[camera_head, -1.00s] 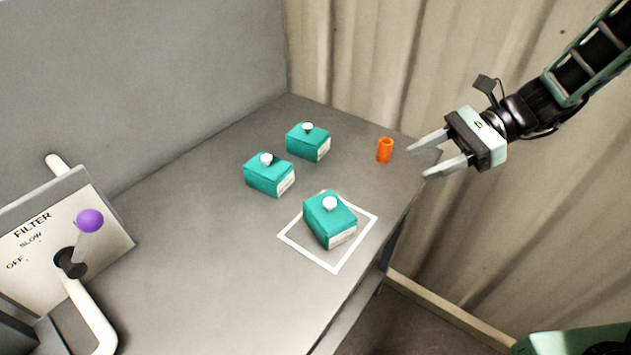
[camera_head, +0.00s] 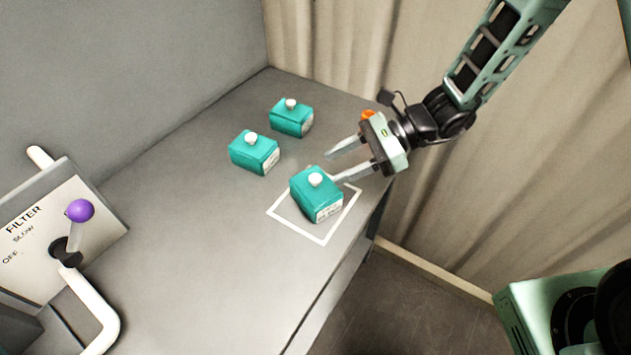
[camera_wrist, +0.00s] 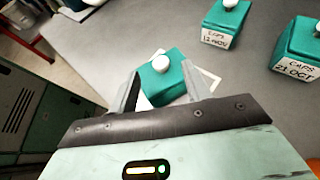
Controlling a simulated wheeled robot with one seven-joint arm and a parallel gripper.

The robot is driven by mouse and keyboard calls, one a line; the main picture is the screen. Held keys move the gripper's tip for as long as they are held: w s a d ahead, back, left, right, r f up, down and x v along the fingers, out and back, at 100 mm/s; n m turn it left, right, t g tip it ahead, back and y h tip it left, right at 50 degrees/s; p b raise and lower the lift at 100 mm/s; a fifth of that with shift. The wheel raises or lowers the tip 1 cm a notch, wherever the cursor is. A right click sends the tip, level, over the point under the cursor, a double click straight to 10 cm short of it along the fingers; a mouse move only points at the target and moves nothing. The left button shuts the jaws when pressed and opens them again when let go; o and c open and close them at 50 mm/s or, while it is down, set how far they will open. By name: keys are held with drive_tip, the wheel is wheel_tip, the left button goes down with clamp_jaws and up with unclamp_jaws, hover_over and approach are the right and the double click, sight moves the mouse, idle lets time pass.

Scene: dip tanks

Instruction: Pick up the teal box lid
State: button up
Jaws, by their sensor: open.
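Three teal boxes with white-knobbed lids stand on the grey bench. The nearest teal box (camera_head: 317,197) sits inside the white square outline (camera_head: 322,240), its lid on with a white knob (camera_head: 315,180) on top. The other two, a middle box (camera_head: 254,154) and a back box (camera_head: 291,118), stand further back. My gripper (camera_head: 338,167) is open and empty, just behind and to the right of the nearest box. In the wrist view that box (camera_wrist: 165,82) appears beyond and between my two fingers (camera_wrist: 163,92), its lower part partly hidden.
An orange cylinder (camera_head: 368,115) is partly hidden behind my gripper. A filter panel with a purple-knobbed lever (camera_head: 79,211) stands at the left. The bench's front middle is clear.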

sight(314, 177)
drive_tip(key=shift+p+x, duration=0.4)
drive_tip(key=shift+x, duration=1.45)
drive_tip(key=shift+f, duration=0.15)
drive_tip(key=c, duration=1.1)
drive_tip(key=shift+o, duration=0.2)
